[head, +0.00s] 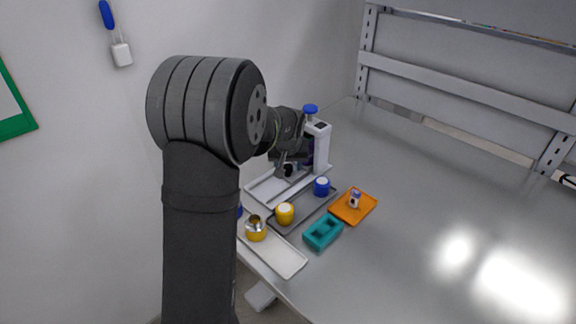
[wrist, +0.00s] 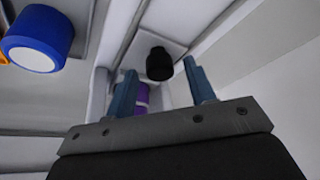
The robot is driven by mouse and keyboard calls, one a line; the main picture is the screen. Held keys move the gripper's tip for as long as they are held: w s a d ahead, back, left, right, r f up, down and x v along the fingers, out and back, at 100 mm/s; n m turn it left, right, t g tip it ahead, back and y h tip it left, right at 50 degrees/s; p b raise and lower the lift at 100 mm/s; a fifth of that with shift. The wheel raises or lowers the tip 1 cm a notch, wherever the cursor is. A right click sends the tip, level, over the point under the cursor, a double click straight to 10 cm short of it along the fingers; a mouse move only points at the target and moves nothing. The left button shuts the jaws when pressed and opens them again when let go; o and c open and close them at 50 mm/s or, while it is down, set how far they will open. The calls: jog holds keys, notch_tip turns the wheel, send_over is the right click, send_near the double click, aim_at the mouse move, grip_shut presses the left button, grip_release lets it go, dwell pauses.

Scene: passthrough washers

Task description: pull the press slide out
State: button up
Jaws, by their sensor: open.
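The white press (head: 321,148) stands at the back of the bench, with a blue knob (head: 310,109) on top. My gripper (head: 288,168) is low in front of the press; my own arm hides part of the press's front. In the wrist view my gripper (wrist: 160,70) has its two blue-grey fingers apart. A black knob (wrist: 159,64), seemingly the slide's handle, shows between and beyond the fingertips on a pale plate. I cannot tell how near the fingers are to it. A purple part (wrist: 142,97) shows behind the left finger.
A blue piece (head: 322,187) and a yellow piece (head: 285,214) stand on a grey tray (head: 306,214). The bench's right side is clear.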

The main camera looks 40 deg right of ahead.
jog(key=shift+w+f, duration=0.1)
jog(key=shift+f, duration=0.2)
grip_shut()
jog(key=a, duration=1.1)
grip_release()
jog(key=v, duration=1.7)
jog(key=shift+r, duration=0.2)
